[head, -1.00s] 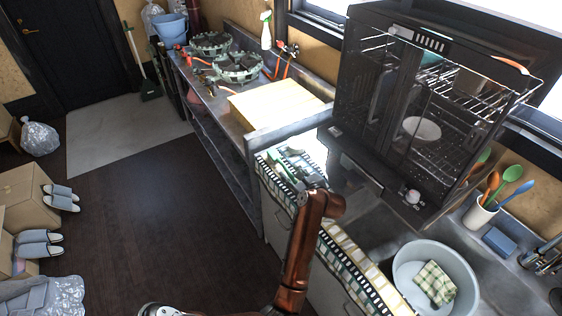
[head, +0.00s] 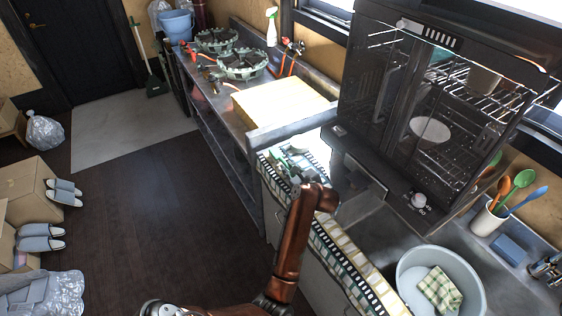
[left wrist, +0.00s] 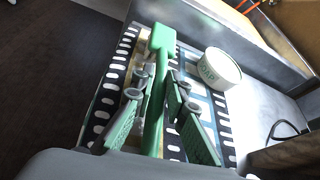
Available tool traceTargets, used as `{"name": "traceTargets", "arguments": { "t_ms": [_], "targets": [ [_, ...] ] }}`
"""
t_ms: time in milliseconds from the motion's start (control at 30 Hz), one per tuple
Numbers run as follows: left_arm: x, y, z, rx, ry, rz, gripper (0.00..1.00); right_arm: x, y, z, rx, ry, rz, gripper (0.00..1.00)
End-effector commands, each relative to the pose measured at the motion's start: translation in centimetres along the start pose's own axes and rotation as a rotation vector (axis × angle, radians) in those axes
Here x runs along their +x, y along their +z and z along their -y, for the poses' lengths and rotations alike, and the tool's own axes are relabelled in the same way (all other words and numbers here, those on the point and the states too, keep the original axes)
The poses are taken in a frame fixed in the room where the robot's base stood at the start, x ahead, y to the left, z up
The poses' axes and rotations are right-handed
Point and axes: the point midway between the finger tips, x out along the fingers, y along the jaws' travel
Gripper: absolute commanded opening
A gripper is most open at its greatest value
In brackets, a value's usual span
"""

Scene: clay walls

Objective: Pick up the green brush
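The green brush (left wrist: 159,45) lies on a patterned cloth with a dark, white-dotted border, its broad end pointing away in the left wrist view. My left gripper (left wrist: 157,92) is over it, with one grey-and-green finger on each side of the handle. The fingers look spread, with gaps between them and the handle. In the head view my left gripper (head: 297,167) is over the counter strip left of the black oven; it and my arm hide most of the brush there. My right gripper does not show.
A white tub with green lettering (left wrist: 221,69) stands close to the right of the brush. The black oven (head: 420,120) rises right of my arm. A grey basin (head: 412,272) with a checked cloth is nearer. A yellow board (head: 280,100) lies beyond a metal ledge.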

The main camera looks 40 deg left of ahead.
Motion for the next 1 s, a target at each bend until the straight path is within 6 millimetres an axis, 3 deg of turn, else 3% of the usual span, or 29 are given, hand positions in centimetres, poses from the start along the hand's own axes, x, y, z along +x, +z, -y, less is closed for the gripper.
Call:
{"name": "traceTargets", "arguments": {
  "t_ms": [167, 667, 867, 1000],
  "targets": [
    [0.1, 0.0, -0.2, -0.001, 0.002, 0.000, 0.00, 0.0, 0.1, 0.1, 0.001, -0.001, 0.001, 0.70],
    [-0.1, 0.4, -0.1, -0.001, 0.002, 0.001, 0.00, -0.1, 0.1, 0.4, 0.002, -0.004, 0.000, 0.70],
    [-0.8, 2.3, 0.3, -0.004, 0.001, 0.001, 0.00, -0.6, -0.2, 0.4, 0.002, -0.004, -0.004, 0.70],
    [-1.9, 4.8, 0.9, -0.006, -0.001, 0.003, 0.00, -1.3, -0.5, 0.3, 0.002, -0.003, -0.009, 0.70]
  ]
}}
